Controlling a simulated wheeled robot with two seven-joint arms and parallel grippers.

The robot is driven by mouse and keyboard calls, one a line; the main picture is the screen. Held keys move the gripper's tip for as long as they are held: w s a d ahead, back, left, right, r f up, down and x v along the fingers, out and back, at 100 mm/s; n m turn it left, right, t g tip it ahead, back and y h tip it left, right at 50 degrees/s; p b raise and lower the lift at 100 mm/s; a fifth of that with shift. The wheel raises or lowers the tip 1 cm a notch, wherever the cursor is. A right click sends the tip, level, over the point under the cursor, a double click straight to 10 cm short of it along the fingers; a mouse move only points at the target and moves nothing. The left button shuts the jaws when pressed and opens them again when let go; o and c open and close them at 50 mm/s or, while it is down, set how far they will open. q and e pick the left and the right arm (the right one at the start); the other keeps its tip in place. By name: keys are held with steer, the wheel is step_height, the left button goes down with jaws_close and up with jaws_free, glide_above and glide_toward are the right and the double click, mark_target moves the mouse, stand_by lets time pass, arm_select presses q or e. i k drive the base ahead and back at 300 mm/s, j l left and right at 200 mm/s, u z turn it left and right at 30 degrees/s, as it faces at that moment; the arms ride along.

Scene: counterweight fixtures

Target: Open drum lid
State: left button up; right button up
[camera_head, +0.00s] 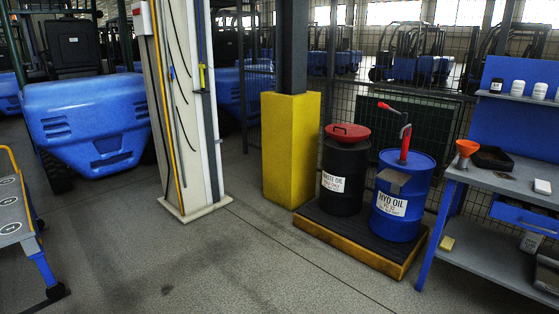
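A black drum (344,176) labelled as waste oil stands upright on a low pallet. Its red lid (348,133) sits on top, with a dark handle on it, and looks closed. A blue drum (402,198) labelled HYD OIL stands close to its right, with a red hand pump (405,140) on top and a small grey plate at its front top edge. Neither of my grippers shows in the head view.
The pallet (375,254) has a yellow-brown edge. A yellow post base (291,150) stands left of the drums. A blue workbench (507,180) with an orange funnel (466,150) is at right. Blue forklifts (88,120) stand at left. The floor in front is clear.

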mark_target(348, 127)
steer(key=i, duration=2.9)
steer(key=i+j+z, duration=0.1)
steer(key=i+z, duration=0.25)
steer(key=i, duration=0.15)
steer(key=i+j+z, duration=0.2)
steer(key=i+z, duration=0.15)
steer(key=i, duration=0.15)
steer(key=i+j+z, duration=0.35)
steer(key=i, duration=0.1)
